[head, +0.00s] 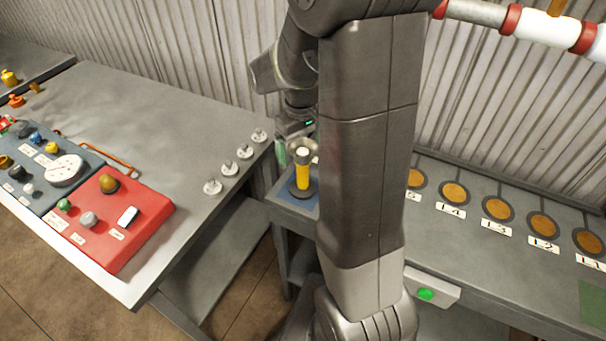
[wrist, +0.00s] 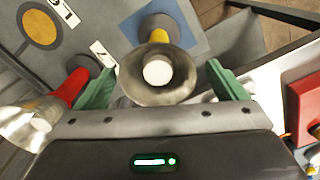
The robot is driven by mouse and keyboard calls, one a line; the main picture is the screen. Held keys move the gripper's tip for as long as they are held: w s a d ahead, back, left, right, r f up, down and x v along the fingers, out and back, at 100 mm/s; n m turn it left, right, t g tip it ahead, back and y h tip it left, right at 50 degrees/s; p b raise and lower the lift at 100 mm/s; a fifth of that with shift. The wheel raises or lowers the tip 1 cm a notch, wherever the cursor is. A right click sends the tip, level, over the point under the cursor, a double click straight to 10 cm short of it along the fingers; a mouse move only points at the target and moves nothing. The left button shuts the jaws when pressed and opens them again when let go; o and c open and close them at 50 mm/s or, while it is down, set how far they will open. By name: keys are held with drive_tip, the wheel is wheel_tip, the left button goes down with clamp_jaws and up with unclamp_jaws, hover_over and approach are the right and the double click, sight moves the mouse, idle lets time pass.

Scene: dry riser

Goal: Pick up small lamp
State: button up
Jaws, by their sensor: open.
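A small lamp with a yellow body (head: 302,177), a metal reflector and a white bulb stands upright on a blue square by my arm in the head view. In the wrist view its reflector (wrist: 133,88) faces the camera, with the white bulb in the middle. My gripper (wrist: 162,85) is open, its green fingers one on each side of this reflector, with no clear grip on it. A second lamp with a red body (wrist: 73,86) and metal reflector (wrist: 28,124) is just left of the left finger. My arm covers part of the head view, and the red lamp does not show there.
A gap separates table and bench. A corrugated wall (head: 200,45) stands behind.

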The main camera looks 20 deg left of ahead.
sight(303, 170)
drive_tip(key=shift+d+f+p, duration=0.1)
drive_tip(key=shift+f+p, duration=0.25)
drive_tip(key=shift+f, duration=1.95)
clamp_jaws()
